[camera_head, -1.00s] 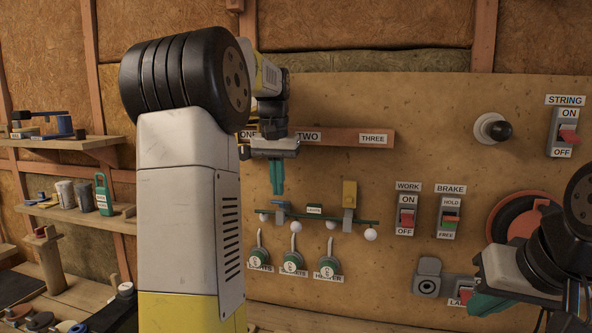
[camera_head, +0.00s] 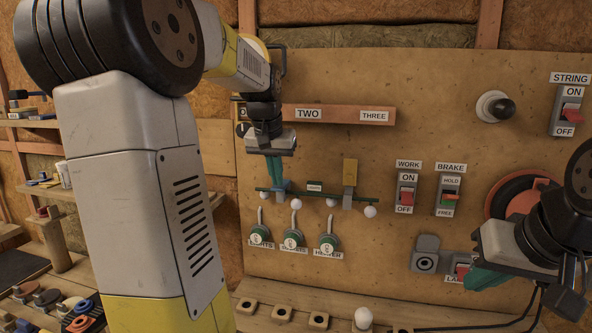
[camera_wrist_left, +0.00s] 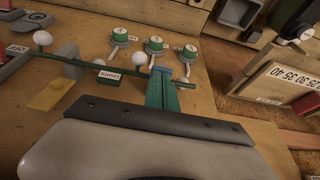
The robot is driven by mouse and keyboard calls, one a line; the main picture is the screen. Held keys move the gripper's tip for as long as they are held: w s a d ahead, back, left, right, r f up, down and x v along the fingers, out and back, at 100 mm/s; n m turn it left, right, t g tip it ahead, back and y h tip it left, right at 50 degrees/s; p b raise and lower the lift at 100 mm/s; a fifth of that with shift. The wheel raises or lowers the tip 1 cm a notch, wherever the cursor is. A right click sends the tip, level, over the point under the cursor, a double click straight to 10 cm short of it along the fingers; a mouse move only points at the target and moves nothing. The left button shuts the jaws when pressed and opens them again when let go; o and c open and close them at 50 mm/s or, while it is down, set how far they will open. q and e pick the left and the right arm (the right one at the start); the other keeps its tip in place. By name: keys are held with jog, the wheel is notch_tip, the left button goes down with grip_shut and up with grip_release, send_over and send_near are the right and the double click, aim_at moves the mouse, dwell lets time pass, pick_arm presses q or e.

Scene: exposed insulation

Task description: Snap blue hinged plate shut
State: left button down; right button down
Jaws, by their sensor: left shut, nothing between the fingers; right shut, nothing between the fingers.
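The blue hinged plate (camera_head: 282,187) is small and sits at the left part of a thin green rail on the board, with a white bulb below it. My left gripper (camera_head: 276,178) is shut and empty, its teal fingers pointing down at the plate. They cover part of it, so I cannot tell whether they touch it or how far it is closed. In the left wrist view the shut fingers (camera_wrist_left: 160,88) reach the rail, and the plate is mostly hidden behind them. My right gripper (camera_head: 474,281) is shut and empty at the lower right.
A yellow plate (camera_head: 350,172) stands upright on a grey bracket further right on the rail. Several green-based toggles (camera_head: 293,240) sit below. WORK (camera_head: 406,199) and BRAKE (camera_head: 448,202) switches are to the right. A wooden strip (camera_head: 340,114) runs above my left fingers.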

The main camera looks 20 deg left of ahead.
pick_arm(q)
jog(key=shift+s+f, duration=0.25)
jog(key=shift+f, duration=0.3)
jog(key=shift+r, duration=0.1)
jog(key=v, duration=1.1)
jog(key=s+d+f+t+h, duration=0.1)
jog(key=s+d+f, duration=0.5)
jog(key=s, duration=0.3)
jog(key=s+d+f+m+h, duration=0.1)
jog(key=s+d+f, duration=0.5)
jog(key=s+f, duration=0.2)
jog(key=shift+s+d+t, duration=0.25)
jog(key=shift+s+t, duration=0.15)
jog(key=shift+s, duration=0.75)
jog(key=c, duration=2.1)
grip_release()
